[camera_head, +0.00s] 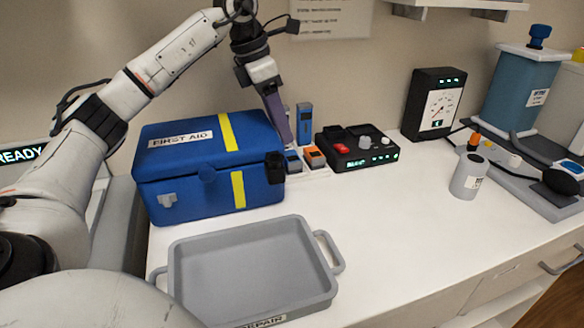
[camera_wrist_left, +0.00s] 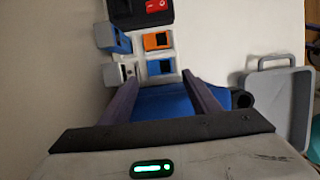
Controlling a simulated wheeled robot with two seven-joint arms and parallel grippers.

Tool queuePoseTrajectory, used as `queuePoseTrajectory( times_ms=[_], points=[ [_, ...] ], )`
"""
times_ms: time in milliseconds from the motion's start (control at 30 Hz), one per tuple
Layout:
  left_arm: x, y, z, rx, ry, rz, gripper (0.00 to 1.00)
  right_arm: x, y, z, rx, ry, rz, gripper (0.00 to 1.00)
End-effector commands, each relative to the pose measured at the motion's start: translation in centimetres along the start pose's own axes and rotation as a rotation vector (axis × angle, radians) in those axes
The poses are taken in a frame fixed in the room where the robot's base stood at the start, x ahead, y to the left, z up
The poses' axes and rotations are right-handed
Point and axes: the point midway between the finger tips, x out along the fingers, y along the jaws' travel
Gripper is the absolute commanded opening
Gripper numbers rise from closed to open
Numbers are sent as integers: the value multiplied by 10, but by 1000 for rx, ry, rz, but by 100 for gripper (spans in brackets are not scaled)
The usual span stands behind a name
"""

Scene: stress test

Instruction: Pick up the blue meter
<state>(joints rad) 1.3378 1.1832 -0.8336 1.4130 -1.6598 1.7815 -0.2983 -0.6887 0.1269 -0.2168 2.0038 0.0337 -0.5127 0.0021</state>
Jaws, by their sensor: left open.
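A small blue meter with a dark screen (camera_head: 292,160) sits beside the right end of the first-aid box. It also shows in the left wrist view (camera_wrist_left: 160,67), just beyond my fingertips. A taller blue device (camera_head: 304,123) stands behind it, seen also in the wrist view (camera_wrist_left: 115,38). An orange meter (camera_head: 314,157) is beside the small blue one, and it shows in the wrist view (camera_wrist_left: 156,41). My left gripper (camera_head: 284,140) points down behind the box's right end. In the wrist view its purple fingers (camera_wrist_left: 160,78) are apart, with nothing gripped. My right gripper is not in view.
The blue first-aid box (camera_head: 205,165) stands close to my gripper. A grey tray (camera_head: 337,262) is in front. A black control box (camera_head: 357,148) stands right of the meters. The counter's middle is clear.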

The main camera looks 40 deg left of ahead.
Motion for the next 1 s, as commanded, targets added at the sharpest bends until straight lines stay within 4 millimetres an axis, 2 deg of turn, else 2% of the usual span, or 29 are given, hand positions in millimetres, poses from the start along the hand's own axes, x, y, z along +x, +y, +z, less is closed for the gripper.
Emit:
queuePoseTrajectory(
  times_ms=[100,333,600,933,1000],
  points=[
    [20,0,-1,0,4,-1,56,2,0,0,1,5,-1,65],
    [38,-1,-2,0,3,-1,56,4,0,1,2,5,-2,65],
    [76,-4,-4,0,6,-1,56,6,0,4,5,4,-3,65],
    [84,-3,-5,0,9,0,56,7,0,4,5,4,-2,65],
    [84,-3,-6,-1,10,0,44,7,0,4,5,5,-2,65]
  ],
)
